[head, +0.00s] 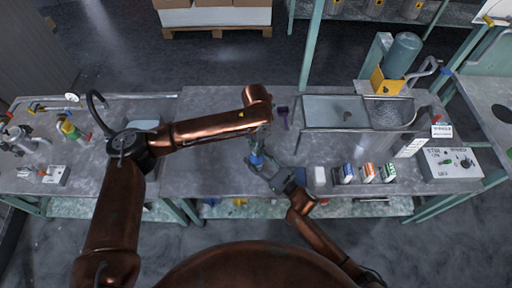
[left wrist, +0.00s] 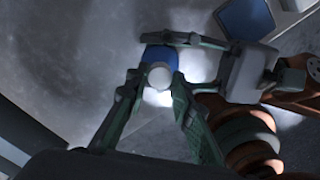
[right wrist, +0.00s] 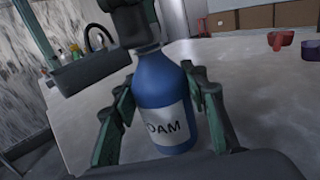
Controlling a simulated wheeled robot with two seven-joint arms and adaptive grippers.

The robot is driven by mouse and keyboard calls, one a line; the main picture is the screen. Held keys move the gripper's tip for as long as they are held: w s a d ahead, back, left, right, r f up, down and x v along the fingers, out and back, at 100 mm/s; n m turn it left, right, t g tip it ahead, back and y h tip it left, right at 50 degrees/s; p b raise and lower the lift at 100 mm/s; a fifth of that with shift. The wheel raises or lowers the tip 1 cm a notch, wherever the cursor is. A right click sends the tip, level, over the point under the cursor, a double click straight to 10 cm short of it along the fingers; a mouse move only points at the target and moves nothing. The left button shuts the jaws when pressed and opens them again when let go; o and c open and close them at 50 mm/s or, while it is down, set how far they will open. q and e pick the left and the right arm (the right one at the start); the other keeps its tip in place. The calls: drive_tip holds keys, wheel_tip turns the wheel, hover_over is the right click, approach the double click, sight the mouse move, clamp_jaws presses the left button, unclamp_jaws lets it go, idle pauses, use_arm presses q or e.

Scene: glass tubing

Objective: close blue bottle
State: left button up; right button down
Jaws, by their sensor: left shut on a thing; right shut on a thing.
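The blue bottle (right wrist: 165,100) stands upright in the right wrist view, with a pale label reading "OAM". My right gripper (right wrist: 160,118) is shut around its body; in the head view the bottle (head: 256,160) is a small blue patch at that gripper's tip. My left gripper (left wrist: 157,85) points down from above and is shut on a small white round cap (left wrist: 159,76). The blue bottle (left wrist: 158,54) shows just beyond the cap. In the right wrist view the left gripper covers the bottle's top, so I cannot tell whether cap and neck touch.
A sink (head: 335,112) is set into the grey workbench (head: 215,175). Several small boxes (head: 368,173) and a white block (head: 320,176) stand to the right of my right gripper. A purple object (head: 283,113) lies behind. The bench left of the bottle is clear.

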use_arm(q)
drive_tip(key=shift+w+m, duration=0.1)
drive_tip(key=shift+m, duration=0.8)
drive_tip(key=o, duration=0.7)
drive_tip(key=shift+c, duration=0.2)
drive_tip(key=shift+r, duration=0.1)
drive_tip(key=shift+r, duration=2.2)
drive_tip(key=shift+n, duration=0.3)
drive_tip(key=shift+c, duration=0.4)
